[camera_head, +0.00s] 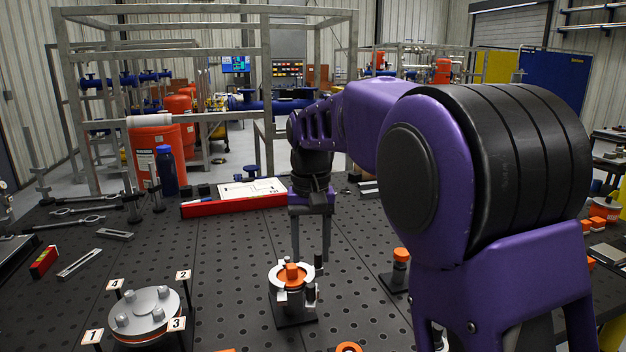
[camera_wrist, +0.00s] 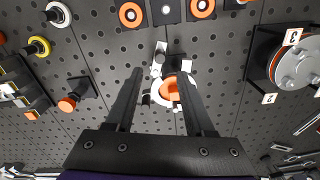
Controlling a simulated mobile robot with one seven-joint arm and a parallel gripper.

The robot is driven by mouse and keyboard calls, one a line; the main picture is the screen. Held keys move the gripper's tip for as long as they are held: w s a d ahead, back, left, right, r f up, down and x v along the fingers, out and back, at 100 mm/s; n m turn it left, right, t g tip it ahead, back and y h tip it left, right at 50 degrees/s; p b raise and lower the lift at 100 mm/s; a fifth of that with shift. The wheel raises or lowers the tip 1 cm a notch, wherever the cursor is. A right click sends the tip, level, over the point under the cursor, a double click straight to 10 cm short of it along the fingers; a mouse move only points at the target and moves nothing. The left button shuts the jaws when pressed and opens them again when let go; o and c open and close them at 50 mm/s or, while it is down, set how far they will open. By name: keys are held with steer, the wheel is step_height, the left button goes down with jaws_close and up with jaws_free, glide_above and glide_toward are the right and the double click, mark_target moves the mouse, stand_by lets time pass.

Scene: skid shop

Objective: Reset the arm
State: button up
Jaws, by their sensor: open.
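My purple and black arm reaches over the dark perforated table. My gripper (camera_head: 311,238) points down at the middle of the table, its two fingers apart. In the wrist view my gripper (camera_wrist: 158,88) is open, with a white ring and orange block fixture (camera_wrist: 172,90) showing between and beyond the fingertips. In the head view this fixture (camera_head: 292,272) stands on a dark base just below the fingers. Whether the fingers touch it cannot be told; nothing is seen gripped.
A round metal flange (camera_head: 146,309) with numbered tags stands at the front left. A small orange-topped post (camera_head: 400,266) is right of the fixture. A red level (camera_head: 225,207), blue bottle (camera_head: 167,171) and orange bucket (camera_head: 158,150) are at the back. Bare table lies left of the fixture.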

mark_target(312, 285)
step_height(312, 285, down, 7)
steer(key=b, duration=0.4)
steer(key=shift+f, duration=0.2)
steer(key=shift+r, duration=0.1)
stand_by(0.4)
steer(key=c, duration=0.8)
steer(key=shift+d, duration=0.15)
steer(key=shift+d+p, duration=0.3)
